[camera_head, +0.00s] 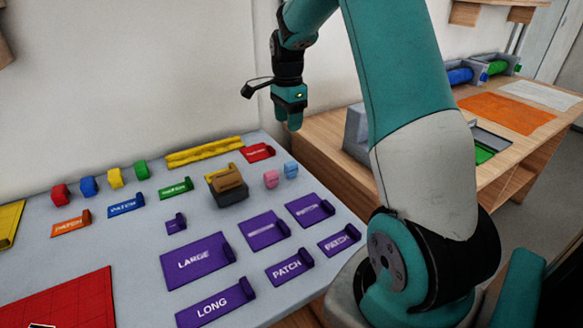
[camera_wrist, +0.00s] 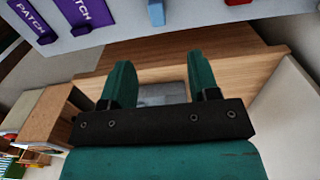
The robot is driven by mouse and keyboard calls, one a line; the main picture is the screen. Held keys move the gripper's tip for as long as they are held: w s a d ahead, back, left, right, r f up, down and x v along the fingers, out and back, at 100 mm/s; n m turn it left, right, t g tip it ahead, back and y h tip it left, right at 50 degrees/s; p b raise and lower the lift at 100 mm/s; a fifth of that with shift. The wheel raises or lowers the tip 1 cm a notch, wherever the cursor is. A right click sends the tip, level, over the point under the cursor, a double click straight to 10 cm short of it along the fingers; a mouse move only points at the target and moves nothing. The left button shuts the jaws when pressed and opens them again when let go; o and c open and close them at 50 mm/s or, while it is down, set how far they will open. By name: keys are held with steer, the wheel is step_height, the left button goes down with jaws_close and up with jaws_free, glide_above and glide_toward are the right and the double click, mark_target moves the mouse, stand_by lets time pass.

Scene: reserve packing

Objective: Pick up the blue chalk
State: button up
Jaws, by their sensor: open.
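The blue chalk (camera_head: 291,170) is a small light-blue piece standing on the grey table near its right edge, just right of a pink piece (camera_head: 271,179). In the wrist view a blue piece (camera_wrist: 156,13), apparently the same chalk, shows at the top edge, partly cut off. My gripper (camera_head: 289,120) hangs above and beyond the chalk, well clear of it. In the wrist view my gripper (camera_wrist: 161,82) has its two green fingers apart, with nothing between them.
A brown and dark block (camera_head: 228,185) stands left of the chalk. A red holder (camera_head: 257,152) lies behind it. Purple labelled holders (camera_head: 198,261) fill the table's front. A wooden bench (camera_head: 320,150) adjoins the grey table (camera_head: 345,215) on the right.

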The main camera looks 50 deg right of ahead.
mark_target(291, 163)
step_height(291, 163, down, 10)
steer(key=shift+r+p, duration=0.15)
steer(key=shift+p, duration=0.7)
steer(key=f, duration=0.2)
steer(key=f+p, duration=0.2)
steer(key=f, duration=0.1)
steer(key=shift+s+d+f, duration=0.15)
steer(key=shift+s+f, duration=0.15)
steer(key=shift+s, duration=0.1)
steer(key=shift+c, duration=0.4)
steer(key=c, duration=0.8)
